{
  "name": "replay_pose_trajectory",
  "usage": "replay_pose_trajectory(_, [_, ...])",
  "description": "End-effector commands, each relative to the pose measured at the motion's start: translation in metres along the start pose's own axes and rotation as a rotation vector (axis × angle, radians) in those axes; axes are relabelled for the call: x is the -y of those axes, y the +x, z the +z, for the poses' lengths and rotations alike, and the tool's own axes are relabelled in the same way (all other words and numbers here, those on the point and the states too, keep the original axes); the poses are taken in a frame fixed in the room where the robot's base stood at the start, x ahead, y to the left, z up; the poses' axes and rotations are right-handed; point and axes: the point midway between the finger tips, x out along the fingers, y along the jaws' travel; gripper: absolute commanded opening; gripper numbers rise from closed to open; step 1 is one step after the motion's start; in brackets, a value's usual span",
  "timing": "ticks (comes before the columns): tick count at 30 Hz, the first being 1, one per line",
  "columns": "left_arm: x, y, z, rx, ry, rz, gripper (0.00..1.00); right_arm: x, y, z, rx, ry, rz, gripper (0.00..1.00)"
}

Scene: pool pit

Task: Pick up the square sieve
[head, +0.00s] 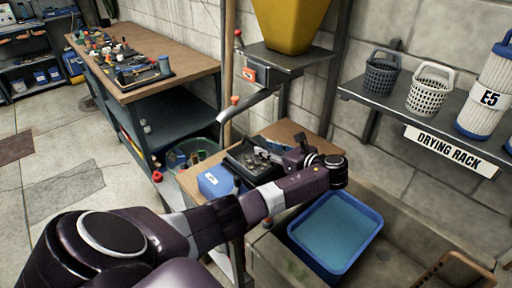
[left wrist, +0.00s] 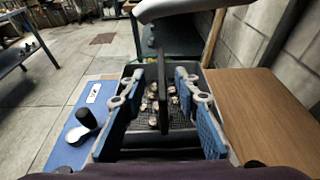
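The square sieve (head: 236,158) is a black, square-walled tray with a mesh floor and several small pale stones in it. It sits on the wooden bench top in the head view, partly covered by my left arm. In the left wrist view the sieve (left wrist: 190,143) lies straight ahead, below my fingers. My left gripper (left wrist: 160,95) is open, its two blue-padded fingers on either side of a dark upright bar. Gaps show between the bar and both fingers. In the head view the left gripper (head: 300,150) is over the sieve's right side. My right gripper is not in view.
A blue basin (head: 336,232) sits in the sink at right. A yellow hopper (head: 290,22) on a metal stand is behind. The drying rack (head: 395,98) holds baskets. Bare wood (left wrist: 265,110) lies right of the sieve.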

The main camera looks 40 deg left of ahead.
Motion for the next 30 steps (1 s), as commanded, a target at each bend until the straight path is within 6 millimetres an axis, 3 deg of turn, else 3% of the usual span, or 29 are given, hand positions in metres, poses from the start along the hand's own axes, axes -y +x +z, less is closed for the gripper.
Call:
replay_pose_trajectory(9, [0.002, 0.045, 0.004, 0.001, 0.002, 0.003, 0.29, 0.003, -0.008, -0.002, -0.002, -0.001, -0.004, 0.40])
replay_pose_trajectory(18, [0.002, 0.052, 0.002, -0.001, 0.001, 0.000, 0.29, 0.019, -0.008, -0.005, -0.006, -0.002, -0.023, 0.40])
replay_pose_trajectory(27, [0.002, 0.052, 0.002, -0.001, 0.001, 0.001, 0.00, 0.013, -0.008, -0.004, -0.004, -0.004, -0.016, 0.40])
replay_pose_trajectory(30, [0.002, 0.052, 0.002, -0.001, 0.001, 0.001, 0.00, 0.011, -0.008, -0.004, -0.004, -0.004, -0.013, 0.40])
